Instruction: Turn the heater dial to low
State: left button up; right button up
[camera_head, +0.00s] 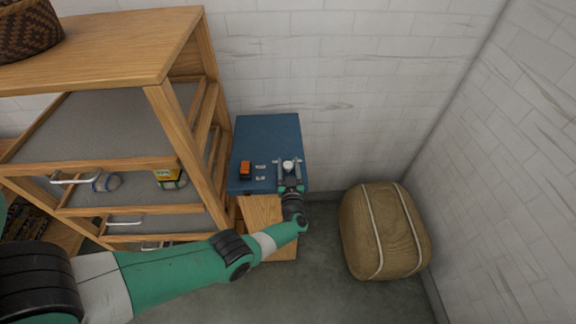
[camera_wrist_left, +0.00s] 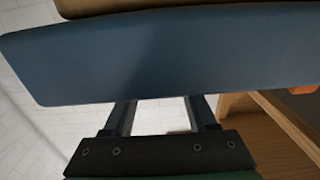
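The blue heater box (camera_head: 268,133) stands against the back wall on a wooden stand (camera_head: 262,214). A small white round dial (camera_head: 288,167) is near its front right. Small white labels (camera_head: 260,172) lie left of the dial. My left gripper (camera_head: 288,162) is open over the box's front, one finger on each side of the dial with small gaps showing; I cannot tell its height over the box. In the left wrist view a blue surface (camera_wrist_left: 160,55) crosses the picture and hides the tips of my open left fingers. The dial is not visible there. My right gripper is not in view.
An orange block-like part (camera_head: 245,169) is on the box's front left. A wooden shelf rack (camera_head: 180,140) stands close on the left, with drawers. A tan strapped bale (camera_head: 385,230) is on the floor at right, near the brick wall.

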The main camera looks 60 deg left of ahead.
aim_at(290, 175)
pick_arm(q)
jog(key=shift+o, duration=1.2)
jog(key=shift+f, duration=0.1)
jog(key=p+v, duration=0.1)
jog(key=v, duration=0.1)
jog(key=p+v, duration=0.2)
jog(key=shift+s+d+r, duration=0.15)
jog(key=shift+d+r, duration=0.1)
jog(key=shift+d, duration=0.1)
jog(key=p+v, duration=0.1)
jog(key=v, duration=0.6)
jog(key=shift+f+p, duration=0.25)
jog(key=shift+p, duration=0.1)
jog(key=shift+a, duration=0.1)
